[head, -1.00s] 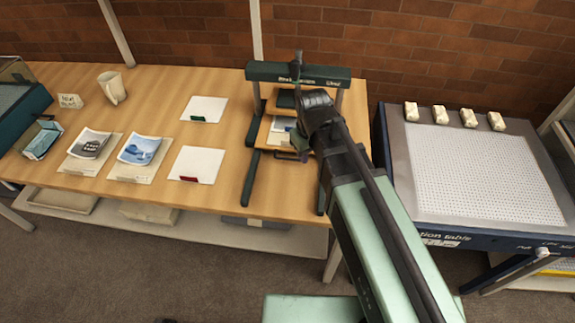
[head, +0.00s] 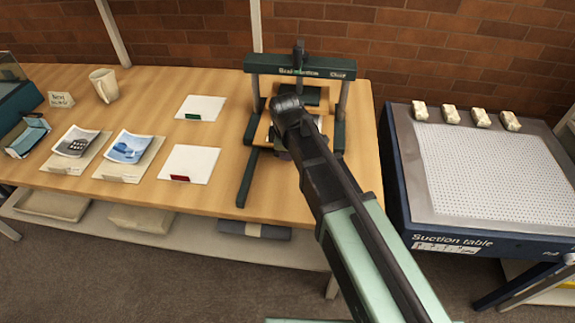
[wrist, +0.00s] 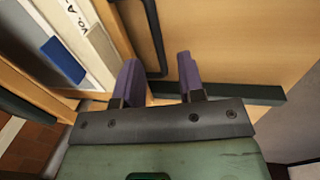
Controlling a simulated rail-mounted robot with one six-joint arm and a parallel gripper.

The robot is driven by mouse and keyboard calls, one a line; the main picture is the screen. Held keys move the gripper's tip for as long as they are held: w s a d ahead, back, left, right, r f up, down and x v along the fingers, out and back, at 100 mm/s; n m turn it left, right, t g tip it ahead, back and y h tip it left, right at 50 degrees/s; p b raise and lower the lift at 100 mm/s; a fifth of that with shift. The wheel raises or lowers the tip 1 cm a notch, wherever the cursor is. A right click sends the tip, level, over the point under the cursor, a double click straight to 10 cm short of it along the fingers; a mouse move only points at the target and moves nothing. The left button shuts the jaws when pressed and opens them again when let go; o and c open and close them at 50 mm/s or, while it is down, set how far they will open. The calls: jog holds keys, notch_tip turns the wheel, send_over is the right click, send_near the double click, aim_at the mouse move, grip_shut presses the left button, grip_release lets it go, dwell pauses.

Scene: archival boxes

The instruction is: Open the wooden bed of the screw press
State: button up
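The green screw press (head: 300,66) stands on the wooden table, its wooden bed (head: 262,132) low between the uprights. My arm's wrist covers most of the bed in the head view, so I cannot tell how far out it is. In the wrist view, the bed's wooden edge (wrist: 92,14) runs down the left, with a dark bar handle (wrist: 154,35) in front of it. My gripper (wrist: 159,62) is open, its two purple fingers apart. The handle's lower end shows between the fingers; I cannot tell whether they touch it.
One dark green foot of the press (head: 247,178) extends forward on the table (head: 222,200). Mats, prints and a mug (head: 104,85) lie to the left. The suction table (head: 440,242) stands close on the right, with several small pale blocks along its back edge.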

jog(key=shift+w+f+b, duration=0.2)
jog(key=shift+f+b, duration=0.25)
jog(key=shift+f, duration=0.75)
jog(key=shift+r, duration=0.1)
jog(key=shift+c, duration=0.5)
grip_shut()
